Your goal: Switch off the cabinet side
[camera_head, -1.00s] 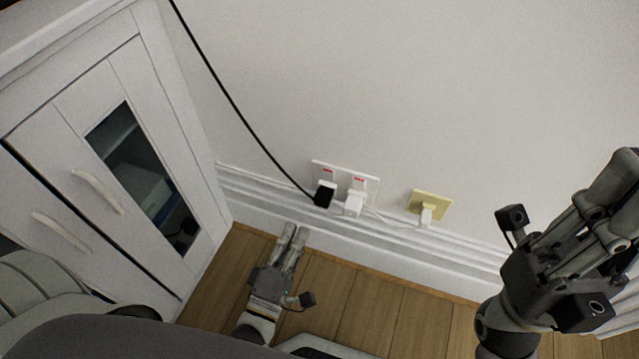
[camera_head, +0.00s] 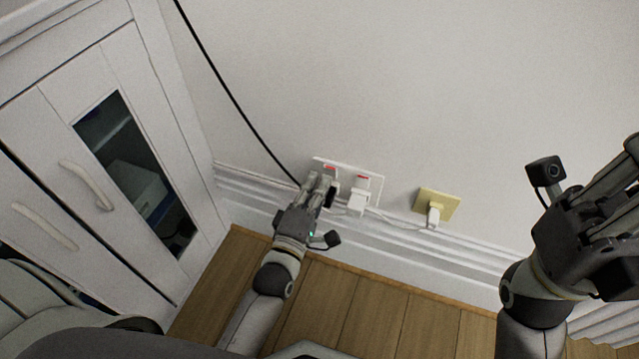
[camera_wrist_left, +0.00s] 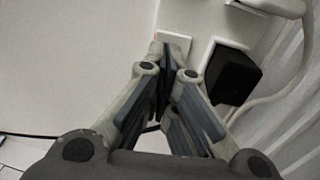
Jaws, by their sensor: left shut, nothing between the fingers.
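A white double socket (camera_head: 345,171) is on the wall above the skirting, with two red-marked switches. The switch nearer the cabinet (camera_head: 329,168) is at its left; the other switch (camera_head: 363,178) is at its right. My left gripper (camera_head: 322,184) is shut and empty, its fingertips just below the cabinet-side switch. In the left wrist view, that switch (camera_wrist_left: 176,41) shows just beyond the fingertips; contact cannot be told. A black plug (camera_wrist_left: 232,78) sits beside the fingers. My right gripper (camera_head: 622,190) is at the right edge, its fingertips cut off.
The white cabinet (camera_head: 170,120) stands at the left with handled doors. A white plug (camera_head: 356,203) fills the right outlet. A yellowish wall plate (camera_head: 438,203) with a plug is further right. A black cable (camera_head: 230,95) runs down the wall. Wooden floor lies below.

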